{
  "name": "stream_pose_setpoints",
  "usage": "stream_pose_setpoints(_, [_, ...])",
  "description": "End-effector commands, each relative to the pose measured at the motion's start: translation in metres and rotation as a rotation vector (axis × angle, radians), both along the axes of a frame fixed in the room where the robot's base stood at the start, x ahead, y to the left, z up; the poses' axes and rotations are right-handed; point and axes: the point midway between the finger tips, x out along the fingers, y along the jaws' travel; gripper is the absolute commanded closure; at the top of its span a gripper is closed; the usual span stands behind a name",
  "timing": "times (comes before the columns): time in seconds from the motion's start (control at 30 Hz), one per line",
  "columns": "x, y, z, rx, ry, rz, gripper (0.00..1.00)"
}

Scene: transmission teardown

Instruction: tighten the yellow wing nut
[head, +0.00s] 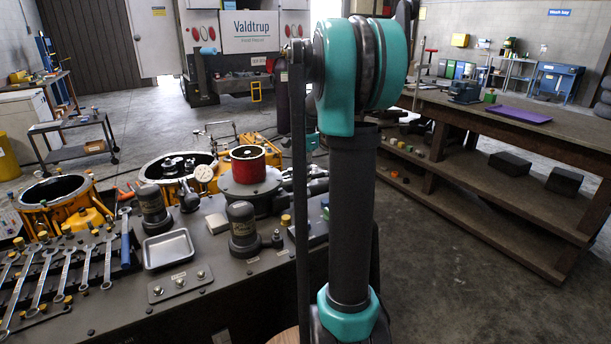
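I cannot single out the yellow wing nut; several small yellow pieces show, too small to tell their shape. One yellow piece (286,220) stands on the bench just left of my arm. Other small yellow pieces (19,243) sit by the wrenches at the left. My teal and dark arm stands upright across the middle of the head view and hides part of the bench. My gripper is not in view.
The dark bench (120,318) holds several wrenches (66,270), a metal tray (168,250), yellow housings (62,205), grey canisters (243,230) and a red cylinder (248,165). A wooden workbench (560,135) stands right. Floor between is clear.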

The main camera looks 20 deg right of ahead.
Motion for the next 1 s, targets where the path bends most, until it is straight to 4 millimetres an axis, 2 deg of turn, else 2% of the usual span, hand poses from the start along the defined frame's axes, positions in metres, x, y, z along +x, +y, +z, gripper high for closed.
stream_pose_setpoints(0.57, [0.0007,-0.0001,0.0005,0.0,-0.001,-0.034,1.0])
stream_pose_setpoints(0.6, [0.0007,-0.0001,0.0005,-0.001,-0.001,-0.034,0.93])
stream_pose_setpoints(0.77, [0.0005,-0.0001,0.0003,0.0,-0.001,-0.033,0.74])
stream_pose_setpoints(1.0, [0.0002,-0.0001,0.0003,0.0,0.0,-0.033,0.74])
